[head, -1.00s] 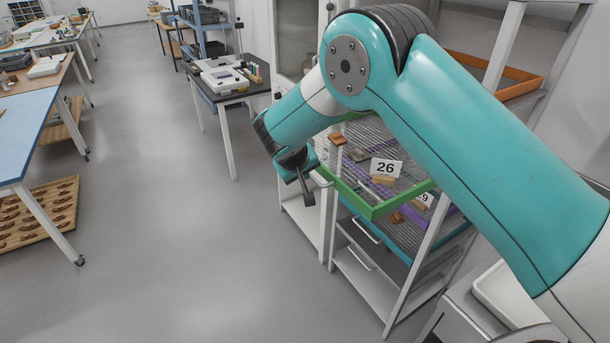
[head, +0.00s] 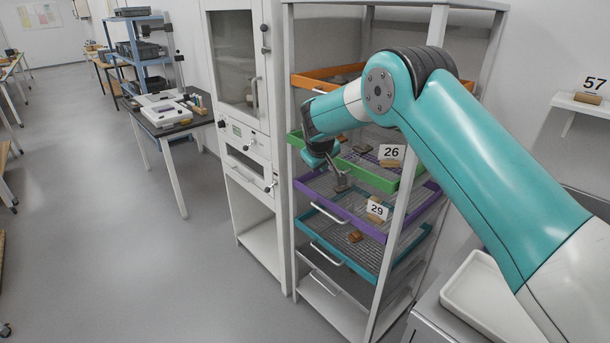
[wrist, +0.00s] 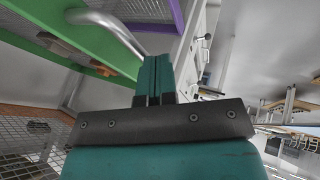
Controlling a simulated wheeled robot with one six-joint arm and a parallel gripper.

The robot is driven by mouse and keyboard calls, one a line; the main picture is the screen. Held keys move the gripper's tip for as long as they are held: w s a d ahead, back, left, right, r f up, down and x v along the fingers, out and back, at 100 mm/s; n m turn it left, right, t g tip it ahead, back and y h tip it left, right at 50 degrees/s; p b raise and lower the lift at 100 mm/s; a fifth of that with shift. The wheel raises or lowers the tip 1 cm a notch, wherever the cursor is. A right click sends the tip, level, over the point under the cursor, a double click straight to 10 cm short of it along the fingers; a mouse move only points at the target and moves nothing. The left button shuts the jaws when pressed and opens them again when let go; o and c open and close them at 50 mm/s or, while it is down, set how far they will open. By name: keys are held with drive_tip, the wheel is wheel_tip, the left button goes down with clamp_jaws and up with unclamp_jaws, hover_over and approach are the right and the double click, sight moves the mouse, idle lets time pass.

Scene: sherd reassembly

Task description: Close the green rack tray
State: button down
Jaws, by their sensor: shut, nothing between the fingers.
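The green rack tray (head: 376,181) sits in the rack, its front rim about in line with the front posts; any small remaining gap I cannot judge. It carries brown sherds and a card marked 26 (head: 391,153). My gripper (head: 341,184) is shut and empty, just in front of the green rim. In the wrist view the shut fingers (wrist: 156,75) are beside the tray's pale curved handle (wrist: 108,25), with the green rim (wrist: 50,38) to the left. Whether the fingers touch the handle I cannot tell. My wrist hides part of the rim and handle in the head view.
An orange tray (head: 312,82) is above; a purple tray (head: 318,198) with card 29 (head: 377,210) and a teal tray (head: 322,242) are below. A white cabinet (head: 234,150) stands left of the rack. The floor (head: 120,260) at left is clear.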

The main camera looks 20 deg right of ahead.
drive_tip(key=shift+w+d, duration=0.35)
drive_tip(key=shift+d, duration=0.3)
drive_tip(key=shift+w+d, duration=0.3)
drive_tip(key=shift+d, duration=0.3)
drive_tip(key=shift+d+r, duration=0.1)
drive_tip(key=shift+d, duration=0.1)
drive_tip(key=shift+w+d, duration=0.1)
drive_tip(key=shift+d, duration=0.05)
drive_tip(key=s+a+r+b, duration=0.3)
drive_tip(key=s+a+r, duration=0.4)
drive_tip(key=s+r, duration=0.15)
drive_tip(key=s+a+r+n+g+y, duration=0.1)
drive_tip(key=s+a+g+y, duration=0.1)
drive_tip(key=s, duration=1.2)
drive_tip(key=s+a+r+n+g+y, duration=0.1)
drive_tip(key=s+a+g+y, duration=0.1)
drive_tip(key=s, duration=1.2)
drive_tip(key=s+a+r+g+y, duration=0.2)
drive_tip(key=s+y, duration=0.1)
drive_tip(key=s, duration=1.1)
drive_tip(key=shift+s+n, duration=0.4)
drive_tip(key=shift+r, duration=0.1)
